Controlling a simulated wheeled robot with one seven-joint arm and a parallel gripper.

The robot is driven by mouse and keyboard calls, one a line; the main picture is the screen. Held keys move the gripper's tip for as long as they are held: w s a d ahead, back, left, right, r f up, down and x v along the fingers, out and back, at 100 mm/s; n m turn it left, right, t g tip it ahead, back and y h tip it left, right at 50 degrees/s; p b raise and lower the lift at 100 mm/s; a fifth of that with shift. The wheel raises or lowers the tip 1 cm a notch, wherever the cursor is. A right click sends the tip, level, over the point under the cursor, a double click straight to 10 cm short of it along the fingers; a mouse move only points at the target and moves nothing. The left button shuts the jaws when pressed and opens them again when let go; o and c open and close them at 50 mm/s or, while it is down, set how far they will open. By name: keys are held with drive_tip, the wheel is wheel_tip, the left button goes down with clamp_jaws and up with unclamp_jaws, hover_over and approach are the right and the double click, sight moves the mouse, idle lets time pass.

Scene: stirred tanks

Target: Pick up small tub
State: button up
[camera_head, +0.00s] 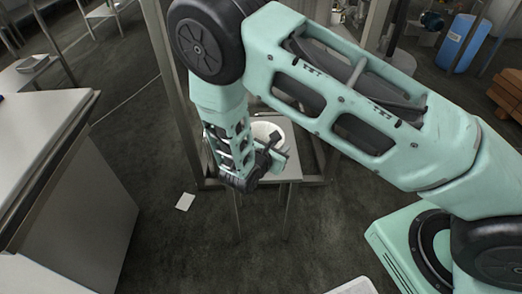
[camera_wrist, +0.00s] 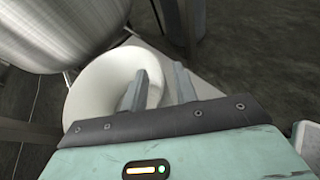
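The small tub is a round white vessel (camera_head: 263,129) on a small pale table (camera_head: 292,166), partly hidden behind my gripper (camera_head: 274,154) in the head view. In the wrist view the tub (camera_wrist: 88,82) fills the left middle, with its open mouth showing. My gripper (camera_wrist: 160,88) is open there, with two grey fingers apart. The left finger overlaps the tub's mouth and the right finger lies just outside its right rim. I cannot tell whether either finger touches the tub or how deep they reach.
A large metal tank (camera_wrist: 60,30) hangs close above the tub at upper left. Metal frame posts (camera_head: 176,95) stand around the table. A grey-white counter (camera_head: 75,190) is at the left. A white sheet (camera_head: 185,202) lies on the dark floor.

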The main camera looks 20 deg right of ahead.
clamp_jaws()
idle(0.3)
